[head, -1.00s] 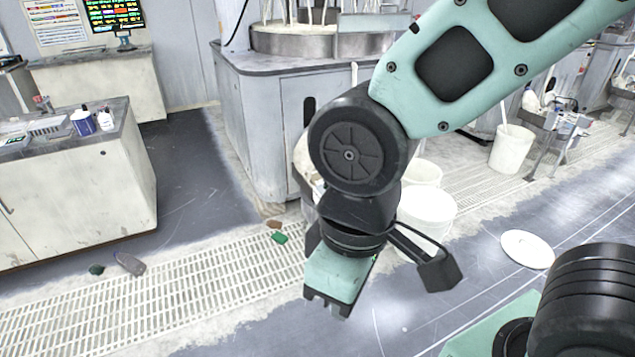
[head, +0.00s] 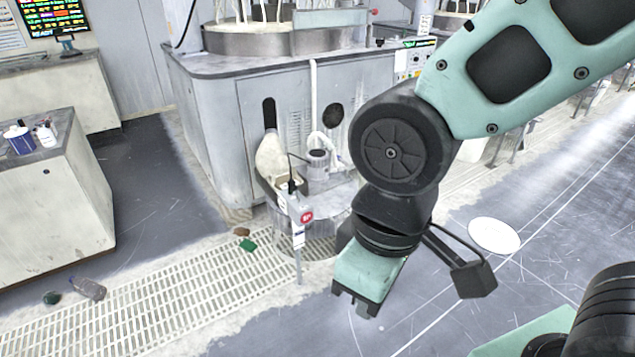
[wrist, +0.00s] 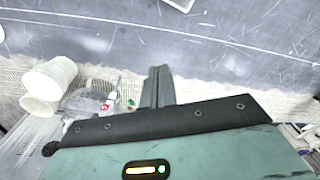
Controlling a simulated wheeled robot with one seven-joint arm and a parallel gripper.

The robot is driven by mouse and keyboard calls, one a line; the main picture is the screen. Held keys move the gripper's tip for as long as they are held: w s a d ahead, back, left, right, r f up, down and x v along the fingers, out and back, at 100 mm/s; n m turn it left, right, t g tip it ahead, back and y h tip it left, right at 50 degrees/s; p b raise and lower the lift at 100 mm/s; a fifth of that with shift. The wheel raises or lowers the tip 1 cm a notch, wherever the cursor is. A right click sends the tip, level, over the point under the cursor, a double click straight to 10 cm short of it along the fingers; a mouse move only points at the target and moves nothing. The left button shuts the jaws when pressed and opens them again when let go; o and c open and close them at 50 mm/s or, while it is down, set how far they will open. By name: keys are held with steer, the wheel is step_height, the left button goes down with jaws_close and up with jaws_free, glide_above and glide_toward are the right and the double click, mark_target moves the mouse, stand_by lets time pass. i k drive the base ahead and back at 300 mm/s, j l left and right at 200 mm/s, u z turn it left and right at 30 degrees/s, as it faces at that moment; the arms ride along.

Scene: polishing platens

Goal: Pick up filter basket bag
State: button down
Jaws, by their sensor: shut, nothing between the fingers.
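A cream, bag-like thing (head: 272,160), which looks like the filter basket bag, rests at the front of the grey polishing machine, left of my arm. Its lower part is partly covered by a small stand with a red-marked label. My gripper (head: 368,303) hangs in front of the machine, to the right of and nearer than the bag, pointing down and apart from it. In the wrist view my gripper (wrist: 158,75) has its fingers together, with nothing between them. I cannot make out the bag clearly there.
The labelled stand (head: 299,215) stands beside the bag. A green scrap (head: 248,245) and a grey bottle (head: 88,288) lie on or by the floor grating (head: 170,300). A white disc (head: 494,235) lies on the floor at right. White buckets (wrist: 50,75) show in the wrist view.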

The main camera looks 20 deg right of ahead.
mark_target(278, 181)
steer(key=i+j+z, duration=0.35)
steer(key=i, duration=0.45)
steer(key=i+j+z, duration=0.4)
steer(key=i, duration=0.4)
steer(key=i+j+z, duration=0.35)
steer(key=i+j, duration=0.35)
